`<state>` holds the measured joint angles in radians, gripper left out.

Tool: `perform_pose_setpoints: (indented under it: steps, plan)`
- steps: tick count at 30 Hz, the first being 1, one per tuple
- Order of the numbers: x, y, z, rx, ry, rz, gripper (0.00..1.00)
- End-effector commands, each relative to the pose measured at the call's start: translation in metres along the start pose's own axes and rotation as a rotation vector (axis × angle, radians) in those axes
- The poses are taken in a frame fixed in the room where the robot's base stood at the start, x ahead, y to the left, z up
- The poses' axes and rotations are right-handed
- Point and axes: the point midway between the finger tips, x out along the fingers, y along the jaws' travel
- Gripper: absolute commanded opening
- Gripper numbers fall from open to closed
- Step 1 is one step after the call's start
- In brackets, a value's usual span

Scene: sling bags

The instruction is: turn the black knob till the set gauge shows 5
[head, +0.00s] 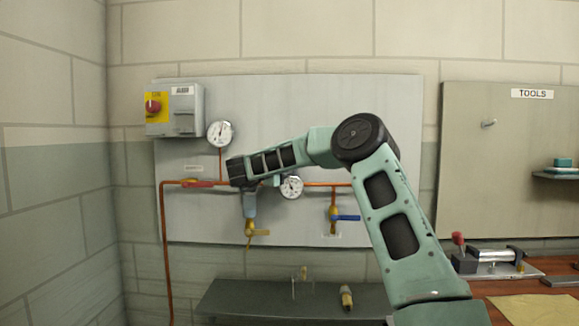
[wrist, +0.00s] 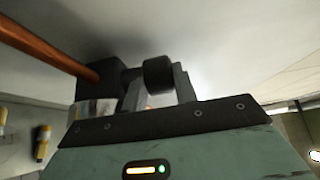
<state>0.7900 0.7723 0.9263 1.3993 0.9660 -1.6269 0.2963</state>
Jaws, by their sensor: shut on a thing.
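In the wrist view the black knob (wrist: 158,74) sits between the two grey fingers of my gripper (wrist: 160,86), which is shut on it. The knob joins a dark block (wrist: 92,80) on a copper pipe (wrist: 45,45). In the head view my forearm and dark wrist cover the knob and the fingertips. One round white gauge (head: 291,187) is on the pipe just right of my wrist, partly behind the arm. Another gauge (head: 220,134) stands higher on the left. Their numbers are too small to read, and I cannot tell which is the set gauge by label.
A yellow-handled valve (head: 250,230) hangs below my wrist, and a blue-handled valve (head: 345,217) is to the right. A red lever (head: 197,183) lies on the pipe at left. A switch box (head: 175,108) is above. A dark shelf (head: 240,300) is below.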

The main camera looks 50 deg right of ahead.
Motion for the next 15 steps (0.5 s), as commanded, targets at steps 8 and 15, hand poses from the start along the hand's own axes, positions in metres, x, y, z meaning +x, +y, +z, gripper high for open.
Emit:
perform_pose_setpoints:
  steps: [8, 15]
  plan:
    - [0.0014, -0.0011, -0.0004, 0.001, 0.003, -0.003, 0.05]
    - [0.0012, -0.0008, -0.0003, 0.0, 0.003, -0.002, 0.37]
